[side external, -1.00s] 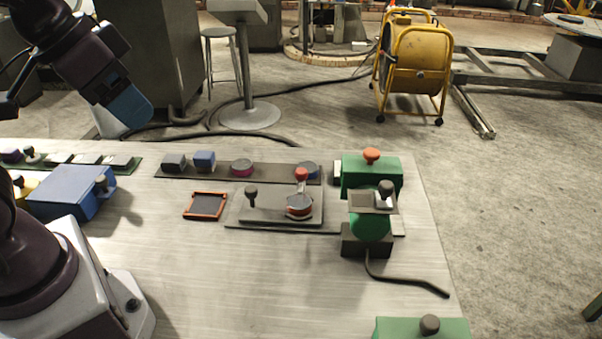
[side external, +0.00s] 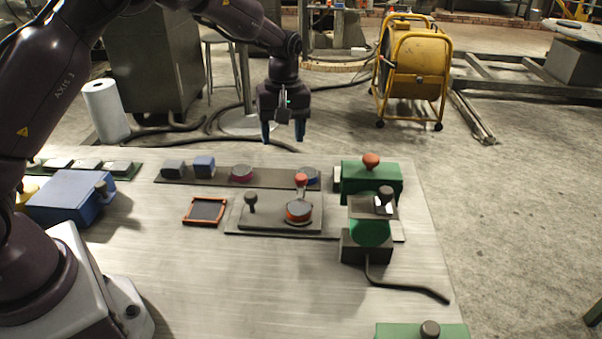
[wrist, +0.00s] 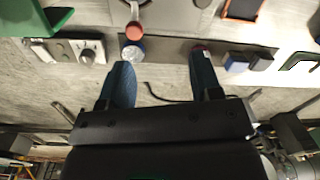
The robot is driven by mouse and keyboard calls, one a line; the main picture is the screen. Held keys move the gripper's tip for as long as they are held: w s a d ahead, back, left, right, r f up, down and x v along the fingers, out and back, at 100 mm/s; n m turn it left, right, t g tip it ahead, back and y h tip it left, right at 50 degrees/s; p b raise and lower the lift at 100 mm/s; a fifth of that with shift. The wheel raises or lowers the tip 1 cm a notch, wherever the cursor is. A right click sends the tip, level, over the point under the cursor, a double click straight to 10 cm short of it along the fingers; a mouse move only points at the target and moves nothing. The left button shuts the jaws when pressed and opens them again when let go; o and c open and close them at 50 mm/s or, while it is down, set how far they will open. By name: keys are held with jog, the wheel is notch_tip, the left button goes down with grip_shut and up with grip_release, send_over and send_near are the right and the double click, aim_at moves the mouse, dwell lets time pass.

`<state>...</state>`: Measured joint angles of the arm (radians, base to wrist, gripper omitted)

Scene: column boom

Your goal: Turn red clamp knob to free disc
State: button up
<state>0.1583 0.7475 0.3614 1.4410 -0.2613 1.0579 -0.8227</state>
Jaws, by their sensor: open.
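The red clamp knob (side external: 301,180) stands up at the back of a round clamp on a grey plate (side external: 270,222). A disc with a red-orange rim (side external: 299,211) sits at the clamp, just in front of the knob. My gripper (side external: 284,136) is open and empty, fingers pointing down, above and behind the knob near the table's back edge. In the wrist view the gripper's blue fingers (wrist: 161,84) are wide apart with nothing between them. The red knob also shows in the wrist view (wrist: 134,31), beyond the left finger.
A dark strip (side external: 268,176) behind the plate holds blue and pink round pieces and small blocks. An orange-framed tray (side external: 205,211) lies left of the plate. A green device (side external: 371,180) with knobs stands to the right. The front middle of the table is clear.

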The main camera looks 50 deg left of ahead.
aim_at(301, 176)
jog(key=w+n, duration=0.5)
jog(key=n, duration=0.1)
jog(key=shift+t, duration=0.3)
jog(key=f, duration=1.2)
jog(key=shift+s+d+f, duration=0.15)
jog(key=shift+s+d, duration=0.05)
jog(key=shift+s, duration=0.1)
jog(key=c, duration=0.9)
